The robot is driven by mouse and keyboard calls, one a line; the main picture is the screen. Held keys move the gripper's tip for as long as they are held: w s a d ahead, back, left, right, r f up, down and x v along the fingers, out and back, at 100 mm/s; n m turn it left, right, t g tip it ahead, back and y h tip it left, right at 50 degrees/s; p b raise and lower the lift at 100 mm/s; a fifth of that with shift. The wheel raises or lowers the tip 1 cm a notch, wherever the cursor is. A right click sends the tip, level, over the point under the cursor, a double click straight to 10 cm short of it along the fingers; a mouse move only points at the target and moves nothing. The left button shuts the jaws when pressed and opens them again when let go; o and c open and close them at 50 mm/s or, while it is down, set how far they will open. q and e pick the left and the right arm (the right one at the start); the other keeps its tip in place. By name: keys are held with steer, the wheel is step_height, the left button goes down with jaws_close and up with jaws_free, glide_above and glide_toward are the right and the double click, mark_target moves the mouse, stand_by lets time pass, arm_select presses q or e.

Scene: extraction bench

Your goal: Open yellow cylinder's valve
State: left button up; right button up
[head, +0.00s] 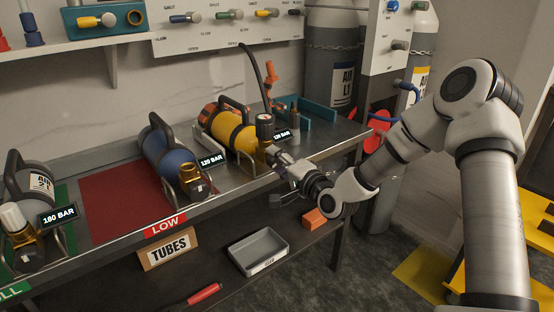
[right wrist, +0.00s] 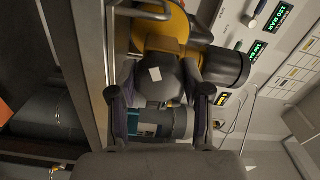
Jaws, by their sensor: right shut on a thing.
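The yellow cylinder (head: 236,132) lies on the bench in a metal cradle, with a black handle on top. A dark upright part (head: 265,127) stands at its front end. My right gripper (head: 277,158) is at that front end. In the right wrist view, the yellow cylinder (right wrist: 165,28) is at the top, and the fingers of my right gripper (right wrist: 158,98) lie on both sides of a dark valve knob (right wrist: 160,78) with a pale square mark. The gripper is shut on this knob. The head view mostly hides the knob. My left gripper is not in view.
A blue cylinder (head: 170,155) and a grey cylinder (head: 36,185) lie to the left on the bench. An orange-ended hose (head: 270,80) and a small bottle (head: 294,134) stand behind the gripper. A grey tray (head: 258,250) and an orange block (head: 314,219) are on the lower shelf.

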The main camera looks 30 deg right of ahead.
steer(key=n+p, duration=0.1)
steer(key=n, duration=0.3)
steer(key=shift+n, duration=0.4)
steer(key=n+p, duration=0.1)
steer(key=n, duration=0.3)
steer(key=n+p, duration=0.2)
steer(key=n, duration=0.3)
steer(key=n+p, duration=0.1)
steer(key=n, duration=0.2)
steer(key=shift+n+p, duration=0.3)
steer(key=shift+p, duration=0.05)
steer(key=n+p, duration=0.1)
steer(key=n, duration=0.2)
steer(key=shift+n+p, duration=0.3)
steer(key=shift+p, duration=0.1)
steer(key=n+p, duration=0.2)
steer(key=n, duration=0.1)
steer(key=shift+r+n, duration=0.1)
steer(key=shift+n, duration=0.3)
steer(key=n+p, duration=0.2)
steer(key=n, duration=0.1)
steer(key=shift+n+p, duration=0.9)
steer(key=shift+n, duration=0.8)
